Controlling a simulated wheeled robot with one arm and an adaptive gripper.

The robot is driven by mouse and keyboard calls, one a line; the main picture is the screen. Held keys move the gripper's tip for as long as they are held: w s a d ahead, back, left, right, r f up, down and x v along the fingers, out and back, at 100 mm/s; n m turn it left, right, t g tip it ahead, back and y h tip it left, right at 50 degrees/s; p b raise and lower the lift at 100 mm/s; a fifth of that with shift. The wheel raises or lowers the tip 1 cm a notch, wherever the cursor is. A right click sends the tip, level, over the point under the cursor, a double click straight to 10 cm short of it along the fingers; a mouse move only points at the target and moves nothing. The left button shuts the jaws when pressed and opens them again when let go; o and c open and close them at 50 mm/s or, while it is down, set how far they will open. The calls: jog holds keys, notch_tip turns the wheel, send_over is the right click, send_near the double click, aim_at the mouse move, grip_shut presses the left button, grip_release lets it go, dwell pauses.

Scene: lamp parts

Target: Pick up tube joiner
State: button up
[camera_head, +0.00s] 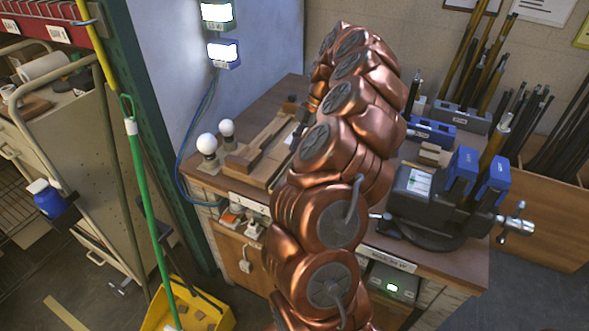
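I cannot pick out the tube joiner with certainty. It may be hidden behind my copper arm or be too small to tell. My arm rises through the middle of the view and reaches over the wooden workbench (447,262). A small dark part at the left of the arm's far end, by the wooden tray (238,171), may be my gripper (297,110). Its fingers are too small and too covered to show whether they are open or hold anything.
Two white bulbs (207,144) stand at the bench's left. A vise (430,200) with blue jaws holds a brass tube (494,145) at the right. Blue bins (432,131) and tube racks (462,117) stand behind.

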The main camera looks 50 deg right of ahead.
jog(key=shift+s+a+f, duration=0.1)
jog(key=shift+a+f, duration=0.25)
jog(key=shift+f, duration=0.2)
jog(key=shift+p+x, duration=0.6)
jog(key=shift+x, duration=1.2)
grip_shut()
